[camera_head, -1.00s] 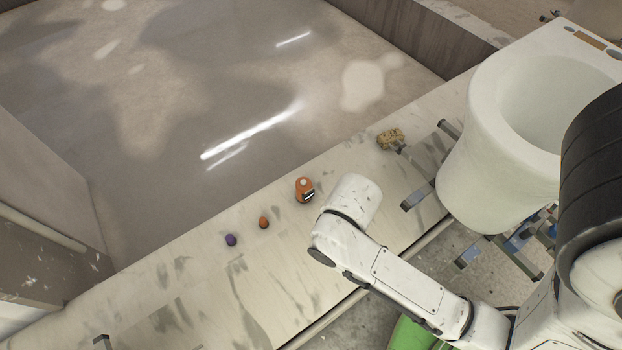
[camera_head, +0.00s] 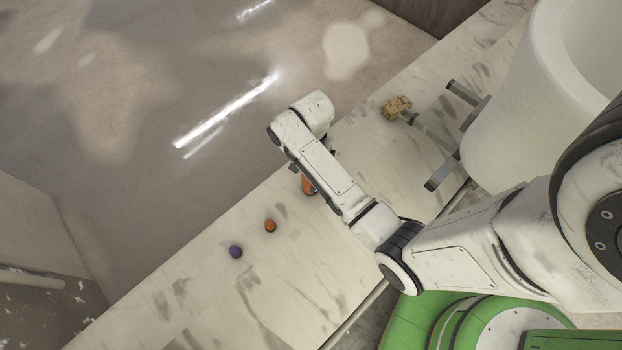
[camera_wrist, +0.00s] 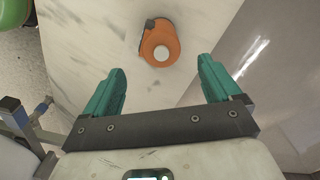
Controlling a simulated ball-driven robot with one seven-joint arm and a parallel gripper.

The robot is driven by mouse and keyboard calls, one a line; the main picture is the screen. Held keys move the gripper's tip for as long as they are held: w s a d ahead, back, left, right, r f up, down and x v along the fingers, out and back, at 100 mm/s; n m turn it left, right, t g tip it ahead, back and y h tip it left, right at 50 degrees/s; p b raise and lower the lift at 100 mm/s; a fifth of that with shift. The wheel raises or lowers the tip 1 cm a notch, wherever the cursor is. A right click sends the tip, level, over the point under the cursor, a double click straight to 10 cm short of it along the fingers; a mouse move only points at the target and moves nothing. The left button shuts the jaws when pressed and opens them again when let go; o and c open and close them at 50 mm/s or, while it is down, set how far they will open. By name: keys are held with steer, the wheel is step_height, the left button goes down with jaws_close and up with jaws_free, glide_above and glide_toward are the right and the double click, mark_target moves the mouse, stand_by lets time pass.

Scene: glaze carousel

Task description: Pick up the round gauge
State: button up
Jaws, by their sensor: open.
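The round gauge (camera_wrist: 158,38) is orange with a pale round spot on its face and a dark part at its upper left. In the wrist view it lies on the pale worktop, just beyond my open fingertips and roughly centred between them. In the head view the gauge (camera_head: 308,186) is mostly hidden behind my arm. My gripper (camera_wrist: 160,72) is open, with two teal fingers spread and nothing between them. In the head view my fingers are hidden by my arm.
A speckled sponge-like lump (camera_head: 397,107) lies further back, near metal bars and a big white vessel (camera_head: 505,135). The worktop's far edge is close to the gauge.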

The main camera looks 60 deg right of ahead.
mark_target(308, 188)
steer(key=f, duration=0.2)
steer(key=f+b, duration=0.1)
steer(key=f, duration=0.1)
steer(key=shift+d+f, duration=0.2)
steer(key=shift+f, duration=0.15)
steer(key=shift+w+a+f+b, duration=0.1)
steer(key=shift+f+b, duration=0.4)
steer(key=shift+f, duration=1.1)
steer(key=shift+a+f+b, duration=0.1)
steer(key=shift+f+b, duration=0.4)
steer(key=shift+f, duration=1.05)
steer(key=shift+c, duration=0.4)
steer(key=c, duration=1)
steer(key=shift+r, duration=0.1)
